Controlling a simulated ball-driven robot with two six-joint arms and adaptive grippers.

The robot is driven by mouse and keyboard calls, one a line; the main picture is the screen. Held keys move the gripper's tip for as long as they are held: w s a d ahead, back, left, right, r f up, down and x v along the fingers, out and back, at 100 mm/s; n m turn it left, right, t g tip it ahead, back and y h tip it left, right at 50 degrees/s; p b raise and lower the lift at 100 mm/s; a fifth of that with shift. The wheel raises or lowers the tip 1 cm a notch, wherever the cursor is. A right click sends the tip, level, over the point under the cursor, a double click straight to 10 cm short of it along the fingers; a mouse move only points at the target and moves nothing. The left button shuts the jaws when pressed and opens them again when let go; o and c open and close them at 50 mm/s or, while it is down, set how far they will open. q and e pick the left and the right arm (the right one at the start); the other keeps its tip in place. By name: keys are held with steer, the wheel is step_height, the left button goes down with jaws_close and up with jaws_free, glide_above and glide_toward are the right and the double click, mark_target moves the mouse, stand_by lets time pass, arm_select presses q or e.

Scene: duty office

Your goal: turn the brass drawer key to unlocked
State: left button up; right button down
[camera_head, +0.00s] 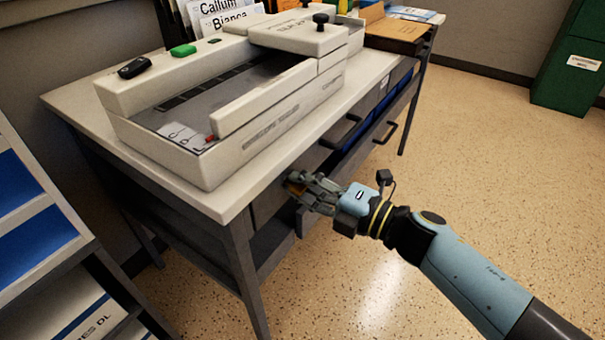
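My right gripper (298,185) reaches in from the lower right to the front of the near drawer, under the tabletop edge. A small brass-yellow piece (297,188), which looks like the drawer key, shows among its fingertips. The fingers hide most of it and the lock behind, so its turn angle cannot be read. I cannot tell whether the fingers are closed on it or only around it. The drawer front (268,197) shows beside the gripper. My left gripper is not in view.
The grey-topped desk (225,200) carries a large cream sorting device (205,150) close above the gripper. Dark drawer handles (342,133) stick out farther along the front. A shelf unit (45,230) stands at left. The speckled floor at right is clear up to a green cabinet (572,75).

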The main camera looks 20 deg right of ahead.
steer(key=shift+m, duration=0.4)
steer(key=c, duration=1.5)
jaws_free()
steer(key=shift+f, duration=0.1)
steer(key=shift+d, duration=0.1)
steer(key=v, duration=1.2)
